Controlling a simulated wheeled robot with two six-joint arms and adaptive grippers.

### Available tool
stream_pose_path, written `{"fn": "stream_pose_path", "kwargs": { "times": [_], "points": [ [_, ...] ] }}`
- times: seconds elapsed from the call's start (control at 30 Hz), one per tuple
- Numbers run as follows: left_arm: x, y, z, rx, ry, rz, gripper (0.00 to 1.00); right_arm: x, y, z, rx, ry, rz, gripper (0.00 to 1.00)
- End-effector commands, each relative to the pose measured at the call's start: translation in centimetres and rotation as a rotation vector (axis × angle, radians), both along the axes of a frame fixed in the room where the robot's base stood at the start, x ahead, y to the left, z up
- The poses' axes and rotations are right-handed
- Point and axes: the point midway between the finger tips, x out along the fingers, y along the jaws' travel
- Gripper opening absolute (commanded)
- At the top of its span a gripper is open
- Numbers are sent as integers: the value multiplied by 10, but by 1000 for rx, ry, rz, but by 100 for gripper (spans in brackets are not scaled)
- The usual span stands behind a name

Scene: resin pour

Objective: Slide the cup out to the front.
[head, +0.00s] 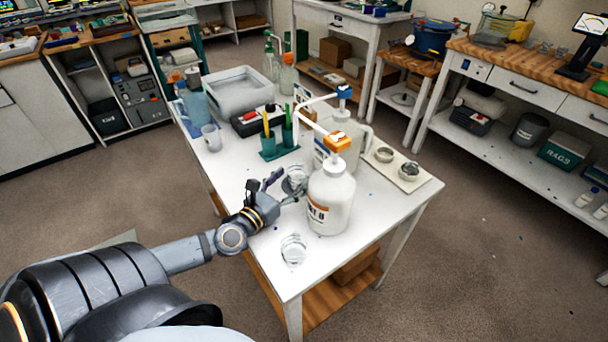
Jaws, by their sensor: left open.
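A clear cup (295,177) stands on the white table (377,228), just behind and left of the large white pump bottle with an orange top (330,202). My left gripper (286,188) is open beside this cup, on its near left side. One finger is at the cup's left and the other reaches toward the bottle. I cannot tell whether the fingers touch the cup. A second clear cup (293,250) stands apart, near the table's front end. My right gripper is not in view.
A second pump bottle with a blue top (347,130) stands behind the orange one. A teal holder (279,150) with pens, a clear beaker (211,138) and a grey bin (238,92) are further back. A tray with two small bowls (412,178) is at right. The front right corner is clear.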

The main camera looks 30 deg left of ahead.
Motion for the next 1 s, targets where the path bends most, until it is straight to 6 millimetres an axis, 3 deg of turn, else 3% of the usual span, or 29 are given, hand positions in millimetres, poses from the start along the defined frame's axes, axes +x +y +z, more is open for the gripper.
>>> {"fn": "stream_pose_path", "kwargs": {
  "times": [0.1,0.33,0.77,1.0],
  "points": [
    [26,1,3,-12,-4,7,70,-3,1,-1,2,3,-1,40],
    [59,0,6,-7,0,6,70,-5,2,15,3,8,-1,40],
    [70,-2,2,-4,2,0,70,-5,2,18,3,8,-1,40],
    [70,-2,2,-4,2,0,41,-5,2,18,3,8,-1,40]
  ]
}}
